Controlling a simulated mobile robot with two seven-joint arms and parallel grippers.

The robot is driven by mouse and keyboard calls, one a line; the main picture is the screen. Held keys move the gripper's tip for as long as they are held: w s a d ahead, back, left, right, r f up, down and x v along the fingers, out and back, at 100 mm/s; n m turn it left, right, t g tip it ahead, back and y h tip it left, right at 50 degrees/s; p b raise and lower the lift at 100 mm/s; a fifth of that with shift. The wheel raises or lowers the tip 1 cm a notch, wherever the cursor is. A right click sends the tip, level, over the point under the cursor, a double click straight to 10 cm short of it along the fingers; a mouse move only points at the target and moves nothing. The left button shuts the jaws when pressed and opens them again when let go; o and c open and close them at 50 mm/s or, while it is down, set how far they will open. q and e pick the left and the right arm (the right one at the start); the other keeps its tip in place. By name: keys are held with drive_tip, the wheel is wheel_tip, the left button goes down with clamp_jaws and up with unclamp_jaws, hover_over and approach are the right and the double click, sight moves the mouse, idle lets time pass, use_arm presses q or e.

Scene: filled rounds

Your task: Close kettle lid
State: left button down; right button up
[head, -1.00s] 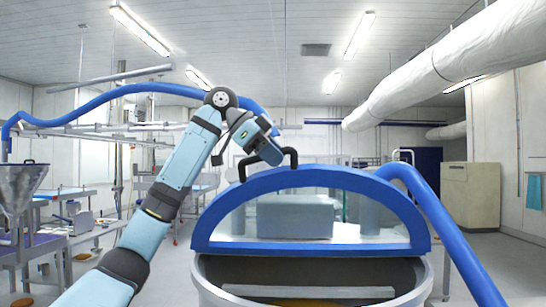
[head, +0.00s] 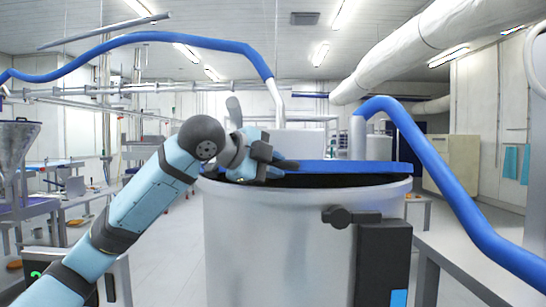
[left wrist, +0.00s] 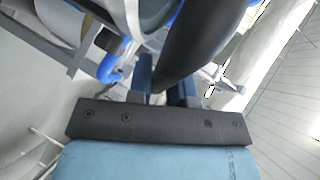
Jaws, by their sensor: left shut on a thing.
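The kettle (head: 270,245) is a large pale metal drum in front of me in the head view. Its blue lid (head: 350,168) now lies almost level over the opening, seen edge-on. A dark gap shows between the lid and the near rim. My left gripper (head: 272,166) is at the lid's left part, just above the rim. In the left wrist view my left gripper (left wrist: 165,88) is shut on the black lid handle (left wrist: 195,40), which runs between its fingers. The handle is mostly hidden by the gripper in the head view. My right gripper is not in view.
A dark box (head: 382,262) with a knob is fixed to the kettle's front right. A thick blue hose (head: 440,180) arches down on the right. A table (head: 480,270) stands at right, a steel hopper (head: 14,150) at left. The floor between is open.

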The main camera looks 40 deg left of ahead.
use_arm(q)
drive_tip(key=shift+m+t, duration=0.6)
wheel_tip(320, 180, down, 6)
drive_tip(key=b, duration=0.3)
drive_tip(key=shift+d+r, duration=0.1)
drive_tip(key=shift+d, duration=0.05)
drive_tip(key=c, duration=1.1)
unclamp_jaws()
drive_tip(key=shift+s, duration=0.1)
drive_tip(key=shift+o, duration=0.2)
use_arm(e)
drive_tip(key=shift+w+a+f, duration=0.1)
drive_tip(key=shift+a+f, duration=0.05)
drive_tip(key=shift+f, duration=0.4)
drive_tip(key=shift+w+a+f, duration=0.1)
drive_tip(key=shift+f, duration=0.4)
use_arm(q)
drive_tip(key=shift+r, duration=0.1)
drive_tip(key=b+v, duration=0.3)
drive_tip(key=v, duration=1)
drive_tip(key=shift+s, duration=0.35)
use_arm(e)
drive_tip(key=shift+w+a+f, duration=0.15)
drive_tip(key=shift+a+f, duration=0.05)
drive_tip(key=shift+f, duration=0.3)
